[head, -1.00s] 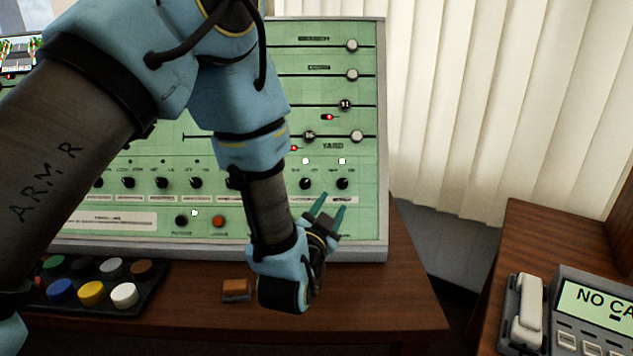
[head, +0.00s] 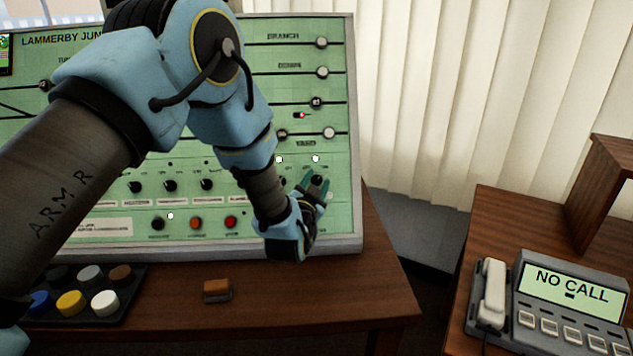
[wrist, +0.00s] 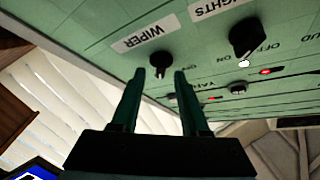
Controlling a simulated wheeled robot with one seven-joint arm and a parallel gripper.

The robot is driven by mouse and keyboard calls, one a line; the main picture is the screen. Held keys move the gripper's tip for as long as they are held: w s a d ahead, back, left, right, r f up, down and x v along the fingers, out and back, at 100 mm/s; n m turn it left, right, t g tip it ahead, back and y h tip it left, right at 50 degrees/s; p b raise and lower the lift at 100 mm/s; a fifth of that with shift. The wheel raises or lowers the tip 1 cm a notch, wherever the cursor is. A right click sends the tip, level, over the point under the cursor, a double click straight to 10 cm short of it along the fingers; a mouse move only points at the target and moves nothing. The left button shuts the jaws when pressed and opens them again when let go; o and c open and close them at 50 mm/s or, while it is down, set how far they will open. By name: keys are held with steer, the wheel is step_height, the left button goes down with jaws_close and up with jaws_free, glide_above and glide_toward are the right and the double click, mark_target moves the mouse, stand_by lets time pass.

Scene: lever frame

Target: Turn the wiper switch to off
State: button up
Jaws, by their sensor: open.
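The wiper switch (wrist: 161,61) is a small black rotary knob beside a white label reading WIPER (wrist: 142,38) in the wrist view. In the head view it is the black knob (head: 317,180) at the lower right of the green panel. My gripper (wrist: 160,73) is open and empty, its dark green fingertips on either side of the knob. In the head view my gripper (head: 316,178) also overlaps the knob. I cannot tell whether the fingers touch it.
The lights knob (wrist: 246,37) is beside the wiper knob. Sliders (head: 329,133) sit above on the panel (head: 340,220). An orange-brown block (head: 217,290) and a tray of coloured buttons (head: 125,310) lie on the desk. A phone unit (head: 570,310) stands at right.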

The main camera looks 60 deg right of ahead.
steer(key=shift+c, duration=0.2)
jaws_close()
steer(key=shift+f+b, duration=0.1)
steer(key=shift+b, duration=0.3)
steer(key=n+t+b, duration=0.1)
steer(key=b, duration=0.1)
steer(key=n+t+b, duration=0.1)
steer(key=n+b, duration=0.1)
steer(key=shift+f, duration=0.3)
steer(key=n+t+b, duration=0.2)
steer(key=n+b, duration=0.2)
steer(key=shift+s+y+b, duration=0.1)
steer(key=shift+y+b, duration=0.2)
steer(key=shift+y, duration=0.1)
steer(key=n+t+y+b, duration=0.1)
steer(key=n+b, duration=0.1)
steer(key=n+t+y+b, duration=0.1)
steer(key=n+t+b, duration=0.1)
steer(key=n, duration=0.1)
steer(key=shift+s, duration=0.1)
steer(key=n+y+b, duration=0.1)
steer(key=n, duration=0.1)
steer(key=n+t+y+b, duration=0.1)
steer(key=n, duration=0.1)
steer(key=n+t+y+b, duration=0.1)
steer(key=n, duration=0.2)
steer(key=shift+d+r+y+b, duration=0.1)
steer(key=shift+r+y+b, duration=0.2)
steer(key=shift+n, duration=0.3)
